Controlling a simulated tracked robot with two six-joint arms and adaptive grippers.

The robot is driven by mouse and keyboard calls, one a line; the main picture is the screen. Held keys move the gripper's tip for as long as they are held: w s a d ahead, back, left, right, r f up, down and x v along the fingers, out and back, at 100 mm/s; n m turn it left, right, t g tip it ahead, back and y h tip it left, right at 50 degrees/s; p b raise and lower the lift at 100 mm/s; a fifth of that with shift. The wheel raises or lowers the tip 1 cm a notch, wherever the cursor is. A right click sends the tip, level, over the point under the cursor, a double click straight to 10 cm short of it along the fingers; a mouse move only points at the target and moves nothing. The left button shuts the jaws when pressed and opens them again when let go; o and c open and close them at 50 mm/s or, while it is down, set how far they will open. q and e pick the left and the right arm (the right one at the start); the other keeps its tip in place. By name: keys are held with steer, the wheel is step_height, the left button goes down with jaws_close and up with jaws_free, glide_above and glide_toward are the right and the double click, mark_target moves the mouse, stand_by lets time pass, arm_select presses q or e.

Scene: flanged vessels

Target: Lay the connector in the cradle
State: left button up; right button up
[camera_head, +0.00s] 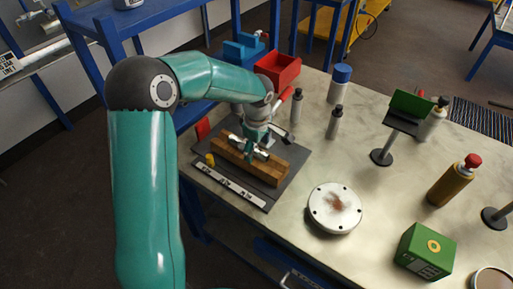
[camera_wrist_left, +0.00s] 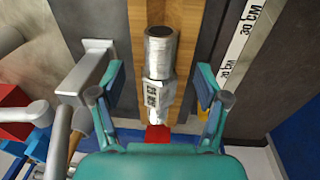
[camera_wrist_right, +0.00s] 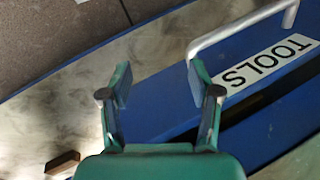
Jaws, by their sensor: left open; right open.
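The connector (camera_wrist_left: 159,70), a grey metal cylinder with a hex-like collar and a printed label, lies lengthwise on the wooden cradle (camera_wrist_left: 190,20) in the left wrist view. In the head view the cradle (camera_head: 272,174) is a brown wooden block on a dark mat. My left gripper (camera_wrist_left: 160,82) is open, with one finger on each side of the connector and gaps on both sides. It hides part of the cradle in the head view (camera_head: 254,150). My right gripper (camera_wrist_right: 158,82) is open and empty, above a blue surface marked TOOLS.
A ruler (camera_head: 228,180) lies on the mat in front of the cradle. A white flange (camera_head: 335,207), a green box (camera_head: 425,251), several bottles and a green stand (camera_head: 404,112) occupy the table's right side. A red bin (camera_head: 277,68) stands behind the cradle.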

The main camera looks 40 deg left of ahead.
arm_select(q)
step_height(320, 180, up, 11)
steer(key=shift+s+d, duration=0.4)
steer(key=shift+d, duration=0.05)
steer(key=shift+s, duration=0.1)
